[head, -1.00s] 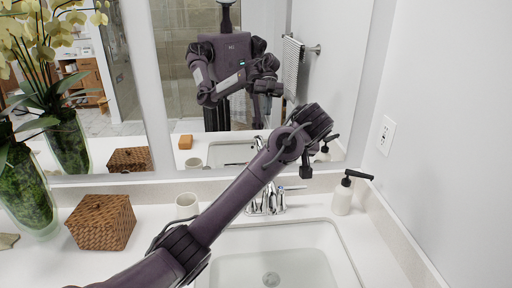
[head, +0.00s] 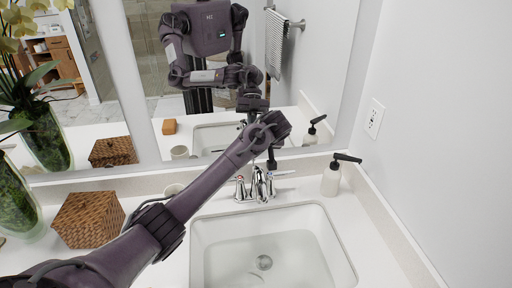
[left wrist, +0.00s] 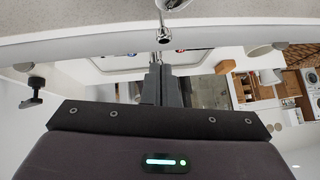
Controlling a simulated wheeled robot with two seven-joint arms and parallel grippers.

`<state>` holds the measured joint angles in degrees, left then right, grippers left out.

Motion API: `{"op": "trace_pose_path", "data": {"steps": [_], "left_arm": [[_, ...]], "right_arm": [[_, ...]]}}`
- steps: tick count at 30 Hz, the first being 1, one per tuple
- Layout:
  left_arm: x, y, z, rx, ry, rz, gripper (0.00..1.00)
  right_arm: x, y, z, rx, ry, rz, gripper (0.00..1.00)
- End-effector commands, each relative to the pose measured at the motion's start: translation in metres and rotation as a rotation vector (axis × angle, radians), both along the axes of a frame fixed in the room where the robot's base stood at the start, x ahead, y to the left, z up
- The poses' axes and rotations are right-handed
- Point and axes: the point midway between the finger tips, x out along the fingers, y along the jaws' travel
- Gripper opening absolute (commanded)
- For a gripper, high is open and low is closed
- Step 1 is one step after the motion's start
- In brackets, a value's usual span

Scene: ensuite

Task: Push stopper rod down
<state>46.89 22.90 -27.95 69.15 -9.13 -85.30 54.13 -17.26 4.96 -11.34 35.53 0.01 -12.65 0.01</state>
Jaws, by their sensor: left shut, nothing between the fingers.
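The chrome faucet (head: 258,187) stands behind the white sink, with lever handles on both sides. A thin chrome rod with a rounded end, apparently the stopper rod (left wrist: 163,36), shows at the top of the left wrist view. It cannot be made out clearly in the head view. My left gripper (head: 272,164) points down just above and behind the faucet. In the left wrist view its dark fingers (left wrist: 160,75) are together and empty, lined up with the rod's end; contact cannot be told. My right gripper is not directly in view.
A soap dispenser (head: 332,180) stands right of the faucet. A woven box (head: 88,218) and a partly hidden cup (head: 174,189) are on the left. The mirror (head: 305,90) rises close behind the counter.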

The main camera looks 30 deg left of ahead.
Motion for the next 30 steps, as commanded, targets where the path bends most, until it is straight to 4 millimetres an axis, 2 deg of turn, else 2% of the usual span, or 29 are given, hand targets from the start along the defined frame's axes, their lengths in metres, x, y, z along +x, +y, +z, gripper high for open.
{"op": "trace_pose_path", "data": {"steps": [1, 7, 17, 20, 26, 30], "left_arm": [[-0.003, 0.001, -0.005, 0.001, 0.004, 0.001, 0.0], [-0.005, 0.002, -0.021, 0.0, 0.0, 0.0, 0.0], [-0.005, 0.002, -0.024, 0.0, 0.0, 0.001, 0.0], [-0.005, 0.002, -0.029, 0.0, 0.0, 0.0, 0.0], [-0.005, 0.002, -0.058, -0.001, 0.001, 0.002, 0.0], [-0.005, 0.002, -0.058, 0.0, 0.002, 0.002, 0.0]], "right_arm": [[0.002, 0.001, 0.008, 0.002, -0.004, 0.0, 0.36], [0.003, 0.007, 0.013, 0.008, -0.005, 0.001, 0.36], [0.002, 0.012, 0.012, 0.014, -0.004, 0.0, 0.36], [0.002, 0.011, 0.008, 0.014, -0.004, 0.0, 0.36], [0.001, 0.008, -0.009, 0.011, -0.002, 0.001, 0.36], [0.0, 0.006, -0.007, 0.007, 0.0, 0.001, 0.36]]}}
